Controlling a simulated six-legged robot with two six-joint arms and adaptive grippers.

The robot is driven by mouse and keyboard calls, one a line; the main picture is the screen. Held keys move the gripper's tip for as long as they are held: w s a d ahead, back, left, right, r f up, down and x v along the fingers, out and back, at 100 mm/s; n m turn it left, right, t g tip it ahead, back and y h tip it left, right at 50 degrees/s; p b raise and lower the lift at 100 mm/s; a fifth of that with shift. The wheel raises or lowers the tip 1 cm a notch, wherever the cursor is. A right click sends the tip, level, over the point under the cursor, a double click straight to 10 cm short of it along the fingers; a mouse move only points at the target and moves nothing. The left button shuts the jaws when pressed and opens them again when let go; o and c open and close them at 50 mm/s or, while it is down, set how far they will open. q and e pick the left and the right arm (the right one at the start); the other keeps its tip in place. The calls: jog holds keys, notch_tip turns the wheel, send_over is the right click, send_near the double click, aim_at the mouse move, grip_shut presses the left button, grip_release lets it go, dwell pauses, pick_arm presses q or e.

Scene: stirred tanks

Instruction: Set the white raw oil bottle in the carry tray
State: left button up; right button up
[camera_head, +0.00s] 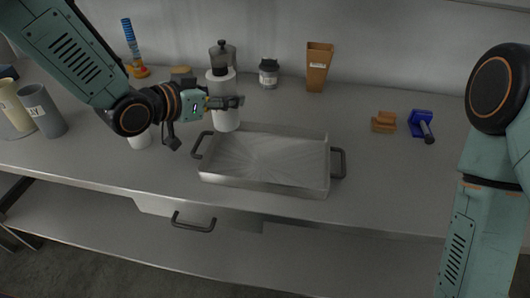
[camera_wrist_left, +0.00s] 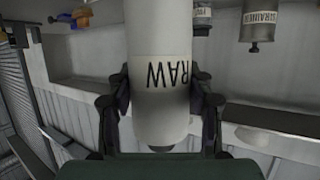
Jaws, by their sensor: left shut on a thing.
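The white raw oil bottle (camera_head: 227,120) is upright at the back left corner of the carry tray. In the left wrist view the bottle (camera_wrist_left: 158,75) shows its RAW lettering between the two fingers. My left gripper (camera_head: 228,102) is shut on the bottle around its middle; the fingers also show in the left wrist view (camera_wrist_left: 160,105). I cannot tell whether the bottle's base touches the counter. The grey metal carry tray (camera_head: 262,184) is empty, with dark handles at both ends. My right arm is at the right; its gripper is out of view.
A small dark-lidded jar (camera_head: 268,74) and a brown tapered container (camera_head: 318,70) stand along the wall. Brown blocks (camera_head: 384,123) and a blue tool (camera_head: 421,124) lie right of the tray. Two cups stand far left.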

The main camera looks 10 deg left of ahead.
aim_at(233, 113)
pick_arm(q)
jog(key=f, duration=0.1)
jog(key=d+f, duration=0.1)
jog(key=f, duration=0.2)
jog(key=shift+d+f+b, duration=0.15)
jog(key=shift+d+b, duration=0.25)
jog(key=f, duration=0.2)
jog(key=a+f, duration=0.1)
jog(key=f, duration=0.1)
jog(key=shift+s+a+f+b, duration=0.15)
jog(key=shift+f+b, duration=0.15)
jog(key=shift+f, duration=0.05)
jog(key=shift+d+f, duration=0.3)
jog(key=shift+d, duration=0.15)
jog(key=shift+a+f, duration=0.15)
jog(key=shift+a, duration=0.25)
jog(key=o, duration=1.3)
jog(key=shift+d, duration=0.25)
jog(key=shift+o, duration=0.9)
jog(key=shift+a, duration=0.2)
jog(key=p+v, duration=0.3)
jog(key=v, duration=0.8)
jog(key=shift+s+r, duration=0.3)
pick_arm(e)
jog(key=shift+d+r, duration=0.3)
jog(key=shift+r, duration=0.55)
